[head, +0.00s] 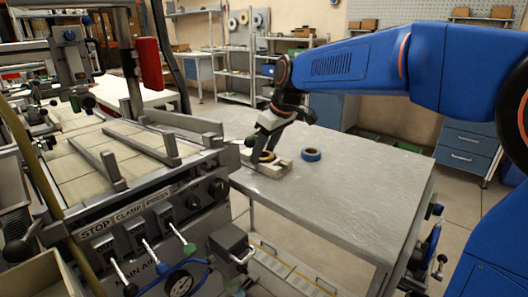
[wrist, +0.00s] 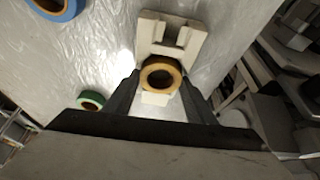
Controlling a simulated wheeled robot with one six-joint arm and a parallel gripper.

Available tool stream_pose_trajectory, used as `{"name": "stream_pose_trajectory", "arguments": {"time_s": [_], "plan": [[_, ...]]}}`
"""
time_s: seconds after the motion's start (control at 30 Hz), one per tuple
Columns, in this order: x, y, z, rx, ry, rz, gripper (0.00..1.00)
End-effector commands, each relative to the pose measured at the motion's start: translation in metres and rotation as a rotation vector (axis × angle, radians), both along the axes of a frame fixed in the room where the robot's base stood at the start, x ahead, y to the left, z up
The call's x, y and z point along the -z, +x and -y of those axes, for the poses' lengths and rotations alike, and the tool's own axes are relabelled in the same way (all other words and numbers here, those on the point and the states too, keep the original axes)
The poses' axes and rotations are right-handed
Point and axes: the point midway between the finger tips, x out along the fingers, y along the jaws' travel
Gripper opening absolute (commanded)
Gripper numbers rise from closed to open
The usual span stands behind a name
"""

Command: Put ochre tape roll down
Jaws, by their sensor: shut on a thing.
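The ochre tape roll (wrist: 160,62) lies flat between the two fingers of my gripper (wrist: 161,77), which is shut on it. In the head view the ochre roll (head: 267,157) shows just under my gripper (head: 262,152), at the table's left side. A cream notched holder (wrist: 150,35) is below and around the roll; it also shows in the head view (head: 276,172). The roll is over or on this holder; I cannot tell whether it touches. The fingers hide the roll's sides.
A blue tape roll (head: 311,155) lies on the grey table (head: 345,185), right of the holder. A green tape roll (wrist: 90,100) shows in the wrist view. A machine with levers (head: 150,215) stands close on the left. The table's right part is clear.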

Motion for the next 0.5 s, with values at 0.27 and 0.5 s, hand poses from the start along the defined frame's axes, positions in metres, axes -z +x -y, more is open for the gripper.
{"name": "stream_pose_trajectory", "arguments": {"time_s": [0.27, 0.5], "plan": [[0.0022, 0.0000, 0.0000, 0.000, 0.000, 0.000, 0.28], [0.0076, 0.0000, 0.0000, 0.000, 0.000, 0.000, 0.28]]}}
